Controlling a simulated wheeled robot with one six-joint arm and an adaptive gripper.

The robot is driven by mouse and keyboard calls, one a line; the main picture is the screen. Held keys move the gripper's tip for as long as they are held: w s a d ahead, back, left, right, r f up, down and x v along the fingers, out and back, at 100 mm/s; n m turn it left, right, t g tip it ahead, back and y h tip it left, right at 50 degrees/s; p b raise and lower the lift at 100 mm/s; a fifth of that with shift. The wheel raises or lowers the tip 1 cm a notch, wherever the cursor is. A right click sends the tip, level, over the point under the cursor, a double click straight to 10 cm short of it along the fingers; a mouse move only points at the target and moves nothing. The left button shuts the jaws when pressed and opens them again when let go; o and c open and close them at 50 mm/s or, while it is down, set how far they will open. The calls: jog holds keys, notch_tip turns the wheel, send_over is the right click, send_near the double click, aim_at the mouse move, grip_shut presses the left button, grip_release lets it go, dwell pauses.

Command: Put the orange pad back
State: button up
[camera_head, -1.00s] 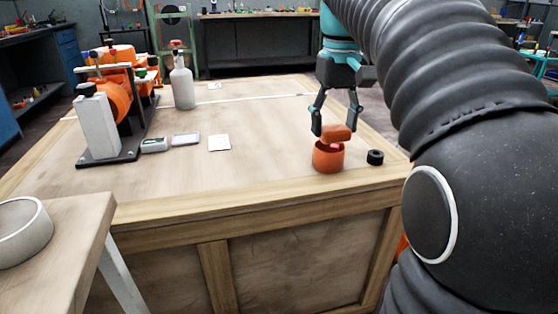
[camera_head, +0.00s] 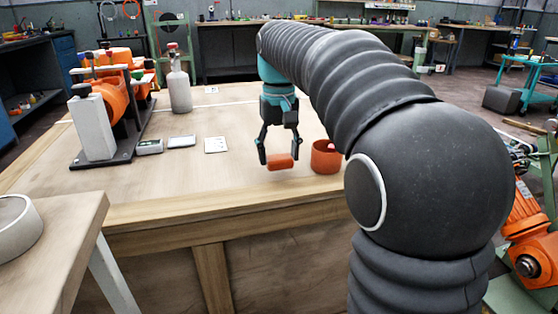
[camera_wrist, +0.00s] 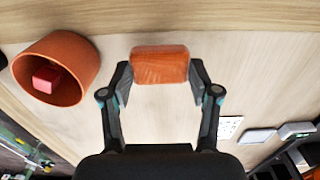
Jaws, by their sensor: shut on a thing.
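The orange pad (camera_head: 280,162) is a small rounded block. My gripper (camera_head: 279,155) is shut on it and holds it over the bare wooden table top, left of the orange cup. In the wrist view the pad (camera_wrist: 160,65) sits between the two fingertips, and nothing touches its far side. The round orange cup (camera_head: 325,158) stands upright near the table's right side; a red block (camera_wrist: 46,79) lies inside it, seen best in the wrist view.
The wooden table (camera_head: 200,185) is clear in front of and left of the pad. A white card (camera_head: 215,145), small grey devices (camera_head: 181,141), a grey bottle (camera_head: 179,85) and an orange machine (camera_head: 118,105) on a dark base stand to the left. A white ring (camera_head: 18,228) lies on the near side table.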

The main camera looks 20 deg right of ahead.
aim_at(279, 156)
jog(key=shift+f, duration=0.8)
jog(key=o, duration=1)
jog(key=shift+f, duration=0.15)
notch_tip(279, 156, up, 12)
jog(key=p, duration=0.3)
jog(key=s+f+t+p, duration=0.1)
jog(key=s+f+t, duration=0.1)
jog(key=s+f, duration=0.7)
jog(key=s+f+t+p, duration=0.1)
jog(key=s+f+t, duration=0.2)
jog(key=s+f, duration=0.6)
jog(key=shift+s+t, duration=0.3)
jog(key=shift+s, duration=2.5)
